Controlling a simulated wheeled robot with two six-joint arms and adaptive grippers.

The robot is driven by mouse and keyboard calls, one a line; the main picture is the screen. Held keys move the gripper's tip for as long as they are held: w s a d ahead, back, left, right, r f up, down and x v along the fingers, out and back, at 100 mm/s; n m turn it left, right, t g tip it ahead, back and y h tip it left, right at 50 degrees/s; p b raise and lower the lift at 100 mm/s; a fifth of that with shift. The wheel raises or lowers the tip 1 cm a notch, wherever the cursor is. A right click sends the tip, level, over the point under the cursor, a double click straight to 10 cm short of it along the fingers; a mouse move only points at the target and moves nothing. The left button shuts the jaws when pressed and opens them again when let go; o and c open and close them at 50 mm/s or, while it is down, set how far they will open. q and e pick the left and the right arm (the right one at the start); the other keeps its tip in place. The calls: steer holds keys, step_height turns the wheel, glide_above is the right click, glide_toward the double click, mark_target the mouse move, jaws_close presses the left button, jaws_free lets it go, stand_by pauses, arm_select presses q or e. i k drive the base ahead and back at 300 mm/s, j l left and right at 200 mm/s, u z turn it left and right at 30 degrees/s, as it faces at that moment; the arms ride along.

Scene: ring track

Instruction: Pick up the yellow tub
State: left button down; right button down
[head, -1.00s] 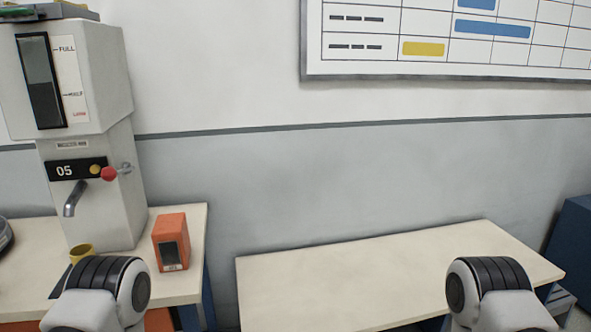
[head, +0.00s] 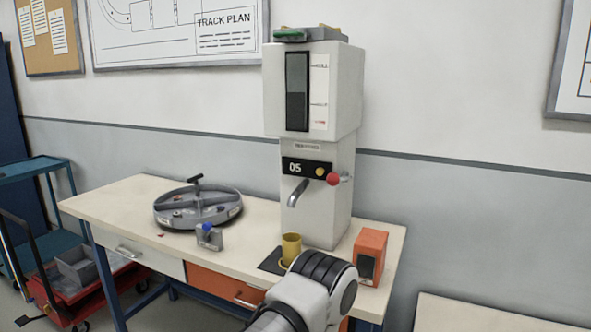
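The yellow tub (head: 291,247) stands upright on a dark mat (head: 270,263) on the table, below the spout of a tall white dispenser (head: 315,90). One of my arms is in front of it at the bottom of the head view and hides part of the mat. I cannot tell which arm it is, and neither gripper's fingers are in the picture.
A round grey divided tray (head: 170,217) and a small grey stand with a blue knob (head: 208,236) are left of the tub. An orange box (head: 371,256) is close on its right. The table (head: 110,205) has bare room at its left end. A red cart (head: 88,290) stands at lower left.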

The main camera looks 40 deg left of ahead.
mark_target(291, 241)
steer(key=u, duration=1.25)
